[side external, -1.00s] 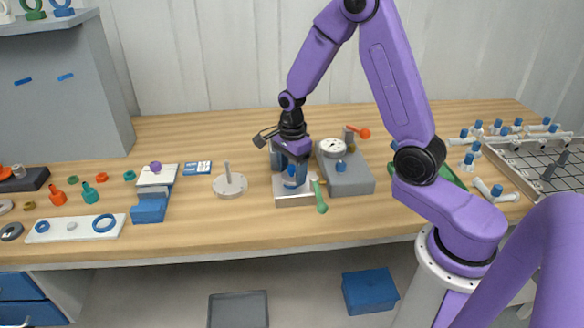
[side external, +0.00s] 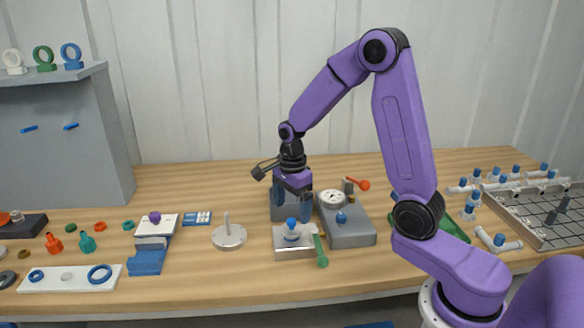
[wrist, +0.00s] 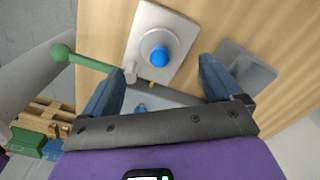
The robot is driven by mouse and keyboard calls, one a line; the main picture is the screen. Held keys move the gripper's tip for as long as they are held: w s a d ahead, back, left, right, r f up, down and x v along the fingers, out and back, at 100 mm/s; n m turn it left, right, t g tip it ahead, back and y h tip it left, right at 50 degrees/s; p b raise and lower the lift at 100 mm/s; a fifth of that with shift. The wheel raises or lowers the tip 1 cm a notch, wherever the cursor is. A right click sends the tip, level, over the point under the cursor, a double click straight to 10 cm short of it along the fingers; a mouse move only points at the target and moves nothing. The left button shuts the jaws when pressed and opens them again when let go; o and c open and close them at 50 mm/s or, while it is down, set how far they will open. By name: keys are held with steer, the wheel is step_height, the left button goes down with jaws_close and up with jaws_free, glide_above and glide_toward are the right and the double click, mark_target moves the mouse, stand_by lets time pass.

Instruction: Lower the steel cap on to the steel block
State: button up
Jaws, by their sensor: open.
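The steel cap (side external: 292,235), topped by a blue knob (side external: 291,223), sits on the steel block (side external: 294,253) and looks level. In the wrist view the blue knob (wrist: 159,56) lies between my fingers, near the middle of the pale block (wrist: 141,20). My gripper (side external: 292,204) is open and empty above the knob, apart from it. Its two blue fingers spread to either side in the wrist view (wrist: 160,75). Whether the cap is fully seated is too small to tell.
A green-handled lever (side external: 320,250) stands at the block's right edge. A grey gauge unit (side external: 350,235) is close on the right. A round steel base with a post (side external: 229,237) stands to the left. Bare table lies in front of the block.

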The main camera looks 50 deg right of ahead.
step_height(320, 180, up, 12)
stand_by(0.4)
stand_by(0.3)
steer(key=s+a+f+n, duration=0.2)
steer(key=s+a+n, duration=0.8)
steer(key=n, duration=0.7)
steer(key=s+d+f+n, duration=0.1)
steer(key=s+f+n, duration=0.2)
steer(key=s+n, duration=1.2)
steer(key=shift+s+f+n, duration=0.15)
steer(key=shift+s+n, duration=0.25)
steer(key=shift+s, duration=0.5)
